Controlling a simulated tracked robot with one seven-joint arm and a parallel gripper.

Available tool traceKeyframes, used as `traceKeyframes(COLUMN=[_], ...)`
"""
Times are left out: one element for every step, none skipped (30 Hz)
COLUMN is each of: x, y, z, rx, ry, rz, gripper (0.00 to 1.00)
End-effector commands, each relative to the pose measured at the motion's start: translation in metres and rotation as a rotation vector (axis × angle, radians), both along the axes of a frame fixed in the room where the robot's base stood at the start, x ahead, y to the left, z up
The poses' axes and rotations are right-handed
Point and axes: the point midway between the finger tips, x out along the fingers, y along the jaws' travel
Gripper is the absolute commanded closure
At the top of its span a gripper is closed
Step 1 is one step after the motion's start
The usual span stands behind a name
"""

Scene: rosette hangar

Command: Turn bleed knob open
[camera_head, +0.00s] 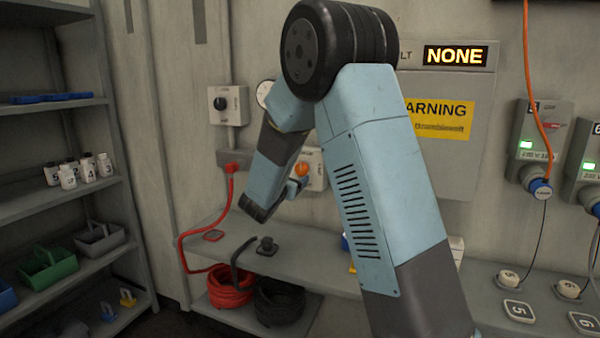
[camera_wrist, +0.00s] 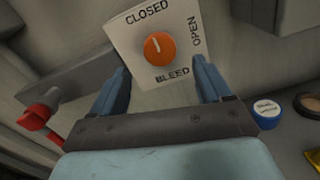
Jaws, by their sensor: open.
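The bleed knob (camera_wrist: 160,48) is a round orange knob with a pale pointer mark on a white plate (camera_wrist: 128,28) lettered CLOSED, OPEN and BLEED. Its mark points towards the CLOSED lettering. In the head view the orange knob (camera_head: 301,169) shows on the wall beside my gripper (camera_head: 297,186), partly hidden by it. In the wrist view my gripper (camera_wrist: 163,78) is open, its two blue fingers apart on either side of the lower part of the plate. The knob appears just beyond the fingertips, centred between them. I cannot tell whether anything touches.
A red plug (camera_head: 231,168) with a hanging red cable sits left of the knob. A box with a dark knob (camera_head: 220,104) and a gauge (camera_head: 265,94) are above. A bench (camera_head: 330,272) runs below, with a black connector (camera_head: 267,246). Shelves (camera_head: 60,105) stand at left.

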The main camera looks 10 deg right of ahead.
Motion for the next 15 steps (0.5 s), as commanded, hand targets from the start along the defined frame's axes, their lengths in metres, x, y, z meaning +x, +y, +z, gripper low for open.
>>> traceKeyframes(x=[0.008, 0.012, 0.018, 0.022, 0.025, 0.03, 0.034, 0.037, 0.041, 0.043, 0.045, 0.048, 0.05, 0.051, 0.053], y=[-0.006, -0.01, -0.013, -0.016, -0.018, -0.022, -0.025, -0.027, -0.03, -0.031, -0.033, -0.035, -0.036, -0.037, -0.038], z=[0.0, 0.0, 0.0, 0.0, 0.0, 0.0, 0.0, 0.0, 0.0, 0.0, 0.0, 0.0, 0.0, 0.0, 0.0], rx=[-0.001, 0.0, 0.0, 0.0, 0.0, 0.0, 0.0, -0.001, 0.0, 0.0, -0.001, 0.001, 0.001, 0.001, 0.0], ry=[-0.001, 0.0, -0.001, -0.001, -0.001, 0.0, 0.0, -0.001, -0.001, -0.001, -0.001, -0.001, -0.001, -0.001, 0.0], rz=[-0.002, -0.002, -0.001, -0.001, -0.001, -0.001, 0.0, 0.0, 0.0, 0.0, 0.0, 0.0, 0.0, 0.0, 0.001], gripper=[0.22, 0.22, 0.22, 0.22, 0.22, 0.22, 0.22, 0.22, 0.22, 0.22, 0.22, 0.22, 0.22, 0.22, 0.22])
